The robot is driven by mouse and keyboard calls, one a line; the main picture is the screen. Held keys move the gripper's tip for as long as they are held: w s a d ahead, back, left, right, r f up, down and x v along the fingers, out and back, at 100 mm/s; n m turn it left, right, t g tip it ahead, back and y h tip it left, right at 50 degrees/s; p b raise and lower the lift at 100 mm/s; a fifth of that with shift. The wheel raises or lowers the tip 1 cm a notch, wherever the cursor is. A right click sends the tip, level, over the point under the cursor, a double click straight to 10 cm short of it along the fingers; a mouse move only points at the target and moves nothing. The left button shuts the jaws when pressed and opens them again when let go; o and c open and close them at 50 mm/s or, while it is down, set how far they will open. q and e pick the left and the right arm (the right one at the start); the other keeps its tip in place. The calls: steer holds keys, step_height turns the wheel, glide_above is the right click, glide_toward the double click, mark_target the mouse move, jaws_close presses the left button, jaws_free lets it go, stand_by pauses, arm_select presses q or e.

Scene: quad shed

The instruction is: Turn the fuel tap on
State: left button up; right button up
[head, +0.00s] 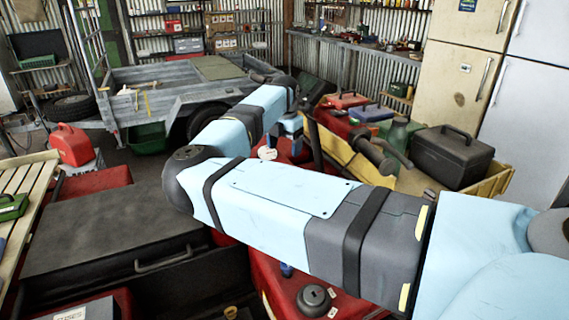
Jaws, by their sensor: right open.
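The red quad bodywork (262,278) shows beneath my right arm, with a round black cap (313,298) and small white labels beside it. A small blue part (286,270) shows at the arm's lower edge. I cannot make out the fuel tap; my right arm covers much of the quad. My right gripper (290,135) is open, beyond the bent arm, low over the red bodywork near a white round tag (267,153). Its fingertips are mostly hidden, and I cannot tell whether it touches anything. My left gripper is out of view.
A dark case with a handle (120,240) stands at left, near a slatted bench (22,185) and red fuel can (72,145). A yellow-sided cart (352,162) carries a black toolbox (452,155). A grey trailer (165,98) stands behind; fridges (528,105) stand at right.

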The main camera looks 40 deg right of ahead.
step_height(320, 180, up, 5)
steer(key=shift+f, duration=0.1)
stand_by(0.7)
